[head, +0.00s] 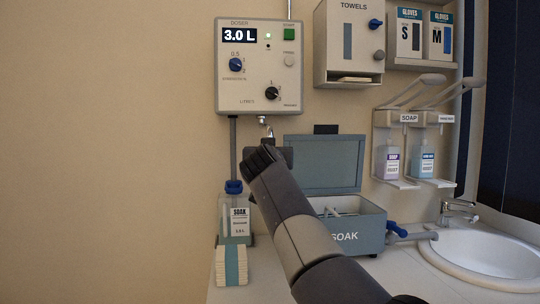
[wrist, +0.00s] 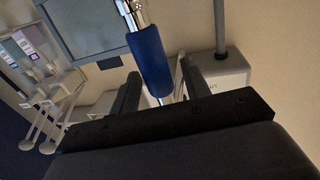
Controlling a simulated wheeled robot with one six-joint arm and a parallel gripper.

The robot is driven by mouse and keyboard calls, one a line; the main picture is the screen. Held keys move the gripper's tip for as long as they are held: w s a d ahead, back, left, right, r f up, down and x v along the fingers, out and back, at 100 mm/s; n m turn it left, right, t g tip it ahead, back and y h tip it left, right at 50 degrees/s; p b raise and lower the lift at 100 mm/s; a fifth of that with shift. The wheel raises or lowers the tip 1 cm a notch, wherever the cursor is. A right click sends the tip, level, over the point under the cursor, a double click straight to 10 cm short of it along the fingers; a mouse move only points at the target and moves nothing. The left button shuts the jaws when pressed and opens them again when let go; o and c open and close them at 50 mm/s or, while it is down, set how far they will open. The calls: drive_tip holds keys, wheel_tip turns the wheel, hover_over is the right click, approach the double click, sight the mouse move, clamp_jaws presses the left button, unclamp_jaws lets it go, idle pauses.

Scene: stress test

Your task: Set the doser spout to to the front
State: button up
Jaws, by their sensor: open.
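The doser (head: 258,68) is a pale wall panel reading 3.0 L, with dials and a green button. It also shows in the wrist view (wrist: 228,70). Its chrome spout (head: 262,121) comes out below the panel; the rest is hidden behind my arm in the head view. In the wrist view, a chrome tube with a blue sleeve (wrist: 150,58) reaches between my fingers. My gripper (wrist: 160,72) is open, one finger on each side of the sleeve; I cannot tell whether either touches it. In the head view my gripper (head: 266,152) is just below the doser.
A blue-grey SOAK box (head: 345,238) with raised lid (head: 330,165) stands right of my arm, by the sink (head: 490,255). A SOAK bottle (head: 236,215) and a stack of pads (head: 232,266) stand left. A grey pipe (head: 233,150) runs down the wall.

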drive_tip(key=s+a+b, duration=0.1)
drive_tip(key=s+b, duration=0.1)
drive_tip(key=s, duration=0.8)
drive_tip(key=shift+s+a+b, duration=0.15)
drive_tip(key=shift+s+b, duration=0.25)
drive_tip(key=w+p, duration=0.1)
drive_tip(key=w, duration=0.2)
drive_tip(key=w+d+p, duration=0.1)
drive_tip(key=w, duration=0.3)
drive_tip(key=w+p, duration=0.1)
drive_tip(key=w, duration=0.3)
drive_tip(key=shift+d+r, duration=0.1)
drive_tip(key=shift+d, duration=0.1)
drive_tip(key=shift+s, duration=0.1)
